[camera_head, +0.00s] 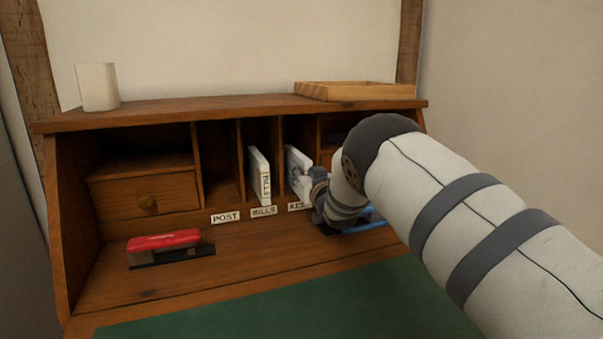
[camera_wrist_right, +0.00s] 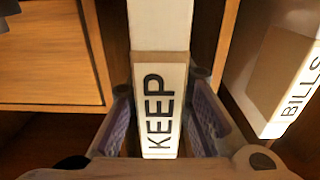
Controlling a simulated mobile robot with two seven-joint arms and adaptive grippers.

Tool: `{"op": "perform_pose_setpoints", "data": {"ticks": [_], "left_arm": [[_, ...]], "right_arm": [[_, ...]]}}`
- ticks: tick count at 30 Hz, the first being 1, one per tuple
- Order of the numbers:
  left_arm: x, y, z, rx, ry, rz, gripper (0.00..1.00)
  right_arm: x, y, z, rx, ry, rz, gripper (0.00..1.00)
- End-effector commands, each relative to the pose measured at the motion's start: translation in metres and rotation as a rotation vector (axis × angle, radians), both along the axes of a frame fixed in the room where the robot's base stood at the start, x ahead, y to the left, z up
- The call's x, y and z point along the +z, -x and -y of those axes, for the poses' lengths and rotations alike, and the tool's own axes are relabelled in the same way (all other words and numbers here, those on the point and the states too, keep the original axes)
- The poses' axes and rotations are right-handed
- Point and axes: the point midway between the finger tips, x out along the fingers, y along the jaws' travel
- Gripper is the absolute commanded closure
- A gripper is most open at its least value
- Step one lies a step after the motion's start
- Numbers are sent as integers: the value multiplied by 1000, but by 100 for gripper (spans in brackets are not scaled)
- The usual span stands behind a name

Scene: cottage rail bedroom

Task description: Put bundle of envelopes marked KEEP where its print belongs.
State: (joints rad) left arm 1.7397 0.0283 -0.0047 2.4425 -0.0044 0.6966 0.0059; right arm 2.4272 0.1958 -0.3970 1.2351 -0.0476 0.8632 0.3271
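The white bundle of envelopes marked KEEP (camera_wrist_right: 160,105) stands upright with a brown band around it. In the head view the bundle (camera_head: 297,165) is in the slot above the printed KEEP label (camera_head: 298,206), which my right arm partly covers. My right gripper (camera_wrist_right: 161,100) has its fingers on either side of the bundle's front end. Narrow gaps show between pads and bundle, so it looks open. In the head view the right gripper (camera_head: 318,187) is at the slot's mouth, its fingers mostly hidden. My left gripper is out of view.
The BILLS bundle (camera_head: 260,175) stands in the neighbouring slot over its label (camera_head: 263,211). The slot over the POST label (camera_head: 225,217) looks empty. A red stapler (camera_head: 164,241) and a partly hidden blue thing (camera_head: 372,219) lie below. A cup (camera_head: 98,87) and wooden tray (camera_head: 359,91) stand on top.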

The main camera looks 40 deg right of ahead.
Motion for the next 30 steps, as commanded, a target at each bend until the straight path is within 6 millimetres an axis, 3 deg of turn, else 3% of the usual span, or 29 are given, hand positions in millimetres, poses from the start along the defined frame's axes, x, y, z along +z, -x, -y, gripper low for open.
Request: {"op": "perform_pose_setpoints", "data": {"ticks": [3,14,24,30], "left_arm": [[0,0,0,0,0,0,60],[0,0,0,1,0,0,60],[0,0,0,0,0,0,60],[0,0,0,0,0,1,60]], "right_arm": [[0,0,0,0,0,0,59],[-1,9,-3,-1,-2,-3,59],[-1,86,-26,0,-1,-1,59],[-1,113,-34,1,1,0,59]]}}
